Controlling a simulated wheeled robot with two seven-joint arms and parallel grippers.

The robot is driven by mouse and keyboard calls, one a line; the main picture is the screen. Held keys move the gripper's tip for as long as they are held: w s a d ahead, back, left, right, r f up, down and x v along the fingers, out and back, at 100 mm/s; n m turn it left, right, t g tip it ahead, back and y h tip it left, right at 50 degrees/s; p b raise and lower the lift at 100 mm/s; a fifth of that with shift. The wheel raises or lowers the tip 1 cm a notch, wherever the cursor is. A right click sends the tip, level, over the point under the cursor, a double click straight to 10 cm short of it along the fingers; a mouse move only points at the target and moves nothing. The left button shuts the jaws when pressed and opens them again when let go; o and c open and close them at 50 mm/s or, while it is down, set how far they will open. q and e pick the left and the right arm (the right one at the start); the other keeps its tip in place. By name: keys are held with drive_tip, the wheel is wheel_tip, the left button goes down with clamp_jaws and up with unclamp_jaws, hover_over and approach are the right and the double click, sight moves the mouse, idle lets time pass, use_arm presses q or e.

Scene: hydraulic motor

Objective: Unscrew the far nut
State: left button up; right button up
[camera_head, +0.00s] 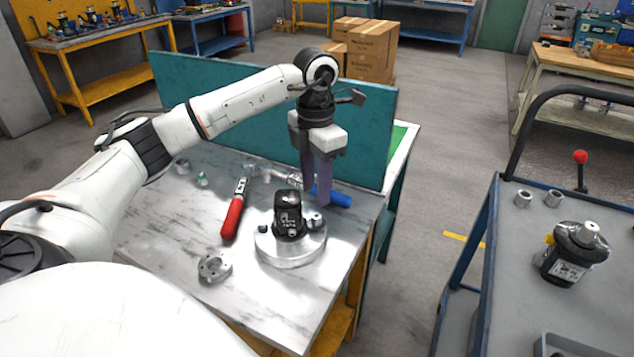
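A black motor (289,219) stands upright on a round metal base (290,252) on the table. A small nut on a stud (314,221) shows at the right rear of the base, and another dark one (264,229) shows at its left. My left gripper (316,196) points straight down just above and behind the right rear nut. Its two fingers stand apart with a narrow gap, and I see nothing between them. The fingertips look clear of the nut, though the depth is hard to judge. My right gripper is not in view.
A red-handled tool (233,216), a blue-handled tool (333,197) and a metal flange (214,268) lie on the marble-look table (165,235). A teal panel (365,130) closes its back. A grey cart (515,285) at the right carries another motor (570,255).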

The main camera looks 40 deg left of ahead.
sight(317, 216)
use_arm(q)
wheel_tip(317, 216, down, 4)
drive_tip(key=b, duration=0.2)
drive_tip(key=shift+r+b, duration=0.1)
drive_tip(key=shift+b, duration=0.25)
wheel_tip(317, 216, down, 2)
drive_tip(key=shift+f+b, duration=0.25)
drive_tip(key=shift+b, duration=0.35)
drive_tip(key=shift+f, duration=0.4)
clamp_jaws()
drive_tip(key=shift+c, duration=1.3)
unclamp_jaws()
drive_tip(key=shift+o, duration=0.2)
